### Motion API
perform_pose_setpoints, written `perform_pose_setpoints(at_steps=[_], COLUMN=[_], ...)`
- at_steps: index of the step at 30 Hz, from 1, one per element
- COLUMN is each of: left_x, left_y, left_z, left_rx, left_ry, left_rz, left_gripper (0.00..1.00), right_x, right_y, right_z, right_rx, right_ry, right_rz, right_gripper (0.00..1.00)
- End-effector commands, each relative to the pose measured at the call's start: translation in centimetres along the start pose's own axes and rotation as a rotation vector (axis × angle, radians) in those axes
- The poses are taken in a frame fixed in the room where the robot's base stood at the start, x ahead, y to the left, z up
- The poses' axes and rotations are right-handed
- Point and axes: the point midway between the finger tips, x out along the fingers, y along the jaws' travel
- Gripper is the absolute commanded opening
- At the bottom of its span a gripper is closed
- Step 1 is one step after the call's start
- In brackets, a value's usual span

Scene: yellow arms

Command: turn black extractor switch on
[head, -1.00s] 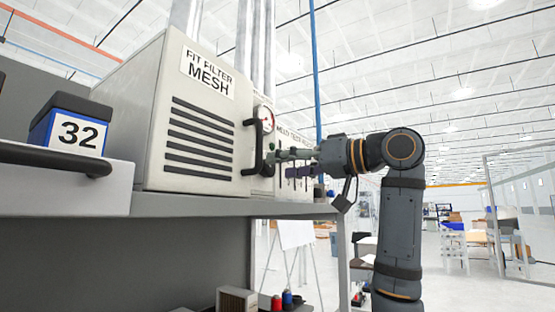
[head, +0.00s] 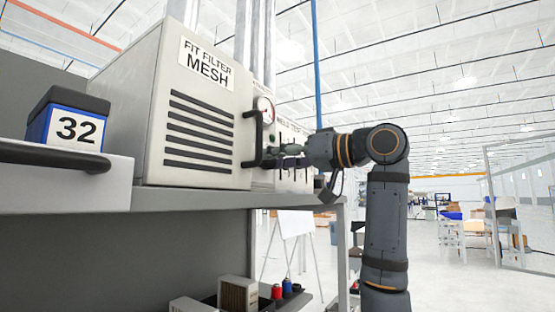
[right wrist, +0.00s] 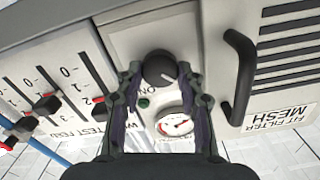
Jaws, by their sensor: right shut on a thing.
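The black extractor switch (right wrist: 158,66) is a round knob on a pale panel in the right wrist view, with a light pointer mark at its lower right. A partly covered "ON" label is printed beside it. My right gripper (right wrist: 161,76) has one finger on each side of the knob and is shut on it. In the head view my right gripper (head: 287,150) reaches in from the right to the machine's front, and the knob cannot be made out there. My left gripper is not in view.
A black handle (right wrist: 238,78) on the "FIT FILTER MESH" box (head: 205,120) stands close to my gripper. A gauge (right wrist: 174,124), a small green button (right wrist: 144,102) and black sliders (right wrist: 47,105) are nearby. A blue box marked 32 (head: 75,126) stands at the left.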

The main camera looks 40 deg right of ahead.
Motion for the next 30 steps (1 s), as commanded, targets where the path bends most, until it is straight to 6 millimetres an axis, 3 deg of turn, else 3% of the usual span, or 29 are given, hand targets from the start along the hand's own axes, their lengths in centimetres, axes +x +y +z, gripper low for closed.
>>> perform_pose_setpoints(at_steps=[11, 30], left_x=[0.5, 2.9], left_y=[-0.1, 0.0], left_z=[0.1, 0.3], left_rx=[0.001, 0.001], left_ry=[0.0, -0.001], left_rz=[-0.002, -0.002], left_gripper=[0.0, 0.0], right_x=[0.0, 0.0], right_y=[0.0, 0.1], right_z=[0.1, 0.2], right_rx=[0.134, 0.725], right_ry=[0.0, 0.0], right_rz=[-0.001, -0.002], right_gripper=[0.06, 0.06])
